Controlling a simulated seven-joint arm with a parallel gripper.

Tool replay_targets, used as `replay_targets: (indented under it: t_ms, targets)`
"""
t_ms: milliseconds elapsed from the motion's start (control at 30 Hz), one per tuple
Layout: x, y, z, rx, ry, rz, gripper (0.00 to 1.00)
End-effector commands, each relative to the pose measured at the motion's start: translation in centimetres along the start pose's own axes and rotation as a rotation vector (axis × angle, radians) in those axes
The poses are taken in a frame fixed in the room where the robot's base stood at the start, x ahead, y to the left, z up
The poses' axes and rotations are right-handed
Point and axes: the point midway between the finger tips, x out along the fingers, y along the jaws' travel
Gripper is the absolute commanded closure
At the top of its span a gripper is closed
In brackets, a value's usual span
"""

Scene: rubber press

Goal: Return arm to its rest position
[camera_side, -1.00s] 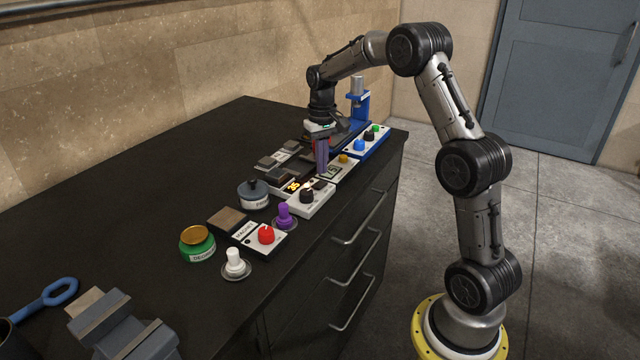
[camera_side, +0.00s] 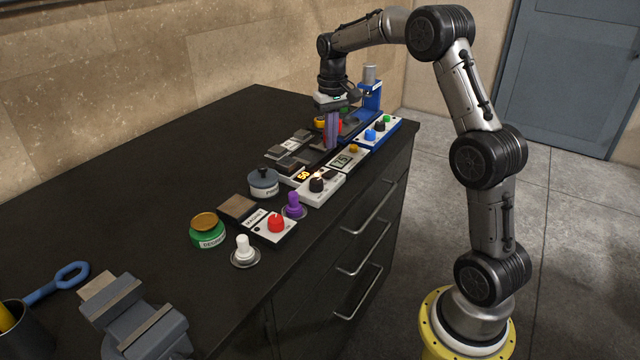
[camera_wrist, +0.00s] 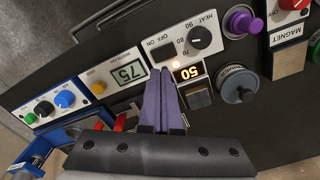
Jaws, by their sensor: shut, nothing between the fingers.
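My gripper (camera_side: 331,130) is shut and empty, its purple fingers pressed together and pointing down above the row of devices. The heater's separate display reads "50" and a small light glows on the box. In the side view the blue press (camera_side: 369,95) stands just behind and right of my gripper.
A grey pot (camera_side: 263,184), a purple knob-topped piece (camera_side: 293,205), a magnet box with a red knob (camera_side: 275,224), a green jar (camera_side: 207,233), a white-topped piece (camera_side: 244,251) and a vise (camera_side: 138,318) stand on the black bench. The bench's left rear is clear.

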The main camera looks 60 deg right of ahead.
Motion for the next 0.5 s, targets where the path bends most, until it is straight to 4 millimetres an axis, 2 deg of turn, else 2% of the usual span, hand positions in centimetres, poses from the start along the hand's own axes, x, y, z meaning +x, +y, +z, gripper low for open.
replay_targets:
  t_ms: [100,167,300,400,500]
  targets:
    - [-3.3,-2.0,0.4,-0.043,0.069,-0.004,1.00]
    - [-5.6,-3.4,1.6,-0.074,0.108,-0.008,1.00]
    - [-10.4,-6.4,6.5,-0.159,0.197,-0.024,1.00]
    - [-12.7,-7.8,10.7,-0.219,0.256,-0.038,1.00]
    - [-14.0,-8.6,15.1,-0.276,0.311,-0.054,1.00]
